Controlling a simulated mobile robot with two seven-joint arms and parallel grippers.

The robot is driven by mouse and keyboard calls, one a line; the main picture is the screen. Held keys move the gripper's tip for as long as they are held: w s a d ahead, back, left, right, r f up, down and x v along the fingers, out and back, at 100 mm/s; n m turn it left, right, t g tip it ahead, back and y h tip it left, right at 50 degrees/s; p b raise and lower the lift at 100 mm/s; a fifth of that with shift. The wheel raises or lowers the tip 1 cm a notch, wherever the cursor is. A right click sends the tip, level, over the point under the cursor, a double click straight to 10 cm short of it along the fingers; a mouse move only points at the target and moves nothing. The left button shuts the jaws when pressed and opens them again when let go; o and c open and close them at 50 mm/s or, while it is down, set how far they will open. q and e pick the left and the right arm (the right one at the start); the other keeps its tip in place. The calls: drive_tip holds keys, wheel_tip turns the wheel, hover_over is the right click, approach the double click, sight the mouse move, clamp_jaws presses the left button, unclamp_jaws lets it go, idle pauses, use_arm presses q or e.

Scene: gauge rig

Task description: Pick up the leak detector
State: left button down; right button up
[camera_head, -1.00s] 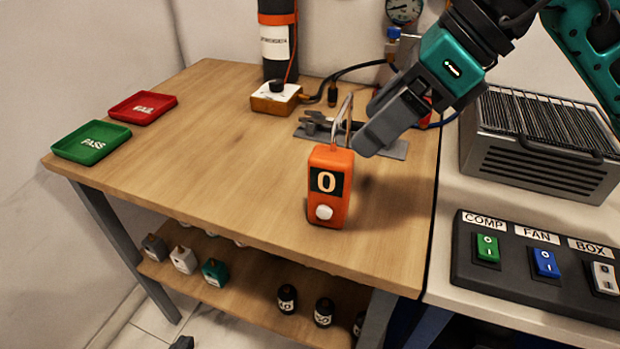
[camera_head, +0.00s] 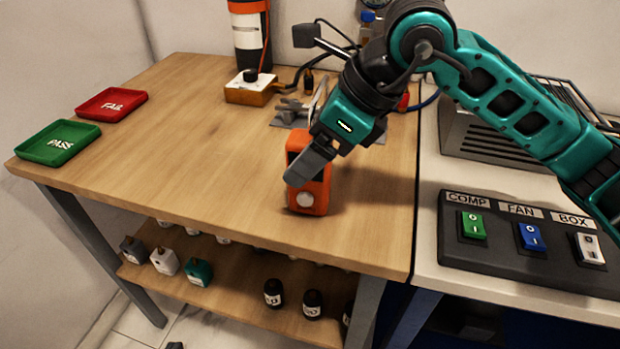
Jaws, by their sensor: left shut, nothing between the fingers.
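The leak detector, an orange handheld unit (camera_head: 308,199) with a white round knob, stands upright on the wooden bench, near its front right part. My left gripper (camera_head: 300,177) is shut, with nothing between its fingers. Its arm reaches in from the right of the picture. The grey fingers are in front of the detector's upper face and hide its display. I cannot tell whether they touch it. My right gripper is not in view.
A green PASS tray (camera_head: 58,142) and a red FAIL tray (camera_head: 112,104) lie at the left. An orange-and-white box (camera_head: 250,88) and a black cylinder (camera_head: 250,40) stand behind. A switch panel (camera_head: 530,243) is at the right. The bench's middle left is clear.

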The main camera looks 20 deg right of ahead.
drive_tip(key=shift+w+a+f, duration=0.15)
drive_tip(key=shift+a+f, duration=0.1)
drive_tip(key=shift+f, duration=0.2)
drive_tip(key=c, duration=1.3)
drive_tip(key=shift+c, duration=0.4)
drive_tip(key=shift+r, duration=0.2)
